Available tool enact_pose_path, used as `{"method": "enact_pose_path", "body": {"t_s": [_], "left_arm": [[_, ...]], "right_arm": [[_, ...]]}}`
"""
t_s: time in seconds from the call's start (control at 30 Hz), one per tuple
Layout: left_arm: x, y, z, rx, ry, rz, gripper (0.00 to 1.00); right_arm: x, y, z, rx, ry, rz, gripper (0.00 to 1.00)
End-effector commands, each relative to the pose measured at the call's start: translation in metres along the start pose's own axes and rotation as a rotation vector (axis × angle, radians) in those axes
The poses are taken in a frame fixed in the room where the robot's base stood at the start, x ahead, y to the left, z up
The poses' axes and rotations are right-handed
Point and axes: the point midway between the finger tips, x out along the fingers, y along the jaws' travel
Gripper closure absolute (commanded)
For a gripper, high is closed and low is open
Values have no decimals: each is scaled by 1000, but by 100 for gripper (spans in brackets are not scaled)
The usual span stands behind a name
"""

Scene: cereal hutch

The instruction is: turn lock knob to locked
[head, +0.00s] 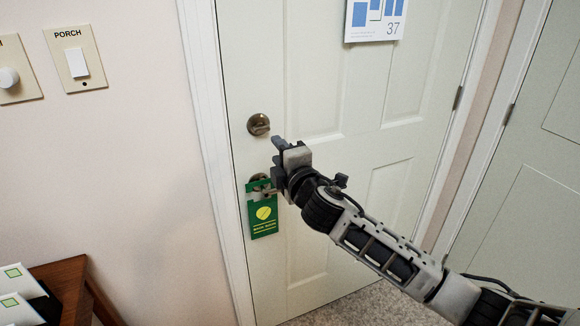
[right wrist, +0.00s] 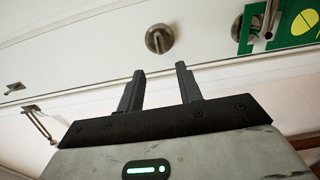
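The lock knob (head: 258,124) is a round bronze-coloured fitting with a small thumb piece, on the white door (head: 310,95) above the door handle. It also shows in the right wrist view (right wrist: 159,39), just beyond the fingertips. My right gripper (head: 277,150) is just below and to the right of the knob in the head view. In the right wrist view my right gripper (right wrist: 160,71) is open, its two dark fingers apart with nothing between them. I see no contact with the knob. The thumb piece's exact angle is hard to tell. My left gripper is not in view.
A green hanger (head: 263,215) hangs on the door handle (right wrist: 268,20) close to my right gripper. A porch switch (head: 76,62) and another wall control (head: 9,77) are at left. A wooden table (head: 75,285) stands at lower left. A calendar (head: 375,18) hangs above.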

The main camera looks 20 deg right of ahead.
Motion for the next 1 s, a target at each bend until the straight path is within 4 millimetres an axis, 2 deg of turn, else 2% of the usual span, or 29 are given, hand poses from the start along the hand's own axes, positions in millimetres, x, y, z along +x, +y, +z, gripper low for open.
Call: {"method": "enact_pose_path", "body": {"t_s": [0.1, 0.3, 0.47, 0.87, 0.93, 1.0], "left_arm": [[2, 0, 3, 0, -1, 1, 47], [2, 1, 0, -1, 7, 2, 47], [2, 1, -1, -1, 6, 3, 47], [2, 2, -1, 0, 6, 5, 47], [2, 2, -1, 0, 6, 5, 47], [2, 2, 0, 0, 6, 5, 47]], "right_arm": [[-25, -2, 0, -1, 2, -1, 65], [-50, -1, 0, -1, 0, -1, 65], [-55, 0, 0, -1, 0, 1, 65], [-55, 0, 0, 0, 0, 0, 65], [-57, -5, -1, 15, 3, -11, 65], [-62, -21, -6, 65, 12, -45, 65]]}}
